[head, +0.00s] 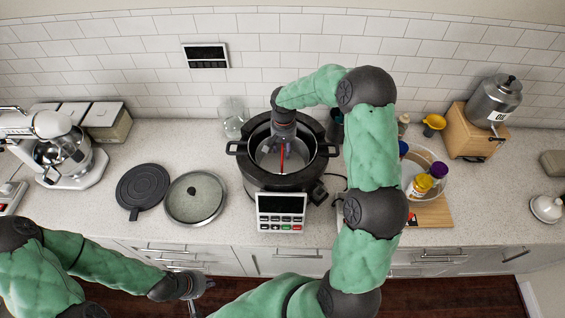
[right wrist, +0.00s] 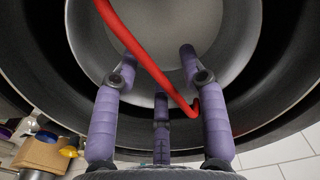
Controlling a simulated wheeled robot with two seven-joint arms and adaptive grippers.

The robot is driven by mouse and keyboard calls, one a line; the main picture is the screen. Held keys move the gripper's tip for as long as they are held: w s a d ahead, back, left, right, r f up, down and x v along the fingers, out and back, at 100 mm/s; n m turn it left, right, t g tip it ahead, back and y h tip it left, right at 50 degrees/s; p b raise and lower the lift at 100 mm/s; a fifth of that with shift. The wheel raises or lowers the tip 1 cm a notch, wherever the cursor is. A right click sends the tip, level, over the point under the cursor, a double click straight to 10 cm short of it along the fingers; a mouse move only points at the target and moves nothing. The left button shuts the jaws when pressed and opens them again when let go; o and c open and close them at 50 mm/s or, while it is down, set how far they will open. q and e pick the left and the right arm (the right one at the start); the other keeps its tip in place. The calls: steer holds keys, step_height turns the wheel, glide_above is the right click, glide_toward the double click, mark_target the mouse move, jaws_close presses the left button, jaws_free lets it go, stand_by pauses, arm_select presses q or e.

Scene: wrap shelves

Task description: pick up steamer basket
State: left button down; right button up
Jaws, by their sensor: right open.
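The steamer basket (head: 268,158) appears to be the grey metal bowl down inside the black cooker pot (head: 246,177). Its red curved handle (head: 282,160) shows below my right gripper (head: 284,141). In the right wrist view the basket (right wrist: 215,22) lies beyond my open right gripper (right wrist: 158,62). The red handle (right wrist: 150,68) crosses diagonally between the spread purple fingers, its hooked end close to the right finger. I cannot tell whether they touch. My left gripper (head: 203,289) is low in front of the counter, away from the cooker; its fingers are too small to read.
A round lid (head: 195,198) and a black disc (head: 142,187) lie left of the cooker. A glass jar (head: 232,122) stands behind it. A tray of jars (head: 428,162) is to the right, near a wooden box with a metal dispenser (head: 492,103). A mixer (head: 62,148) stands left.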

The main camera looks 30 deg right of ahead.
steer(key=shift+f+b, duration=0.25)
steer(key=shift+b, duration=0.15)
stand_by(0.3)
jaws_close()
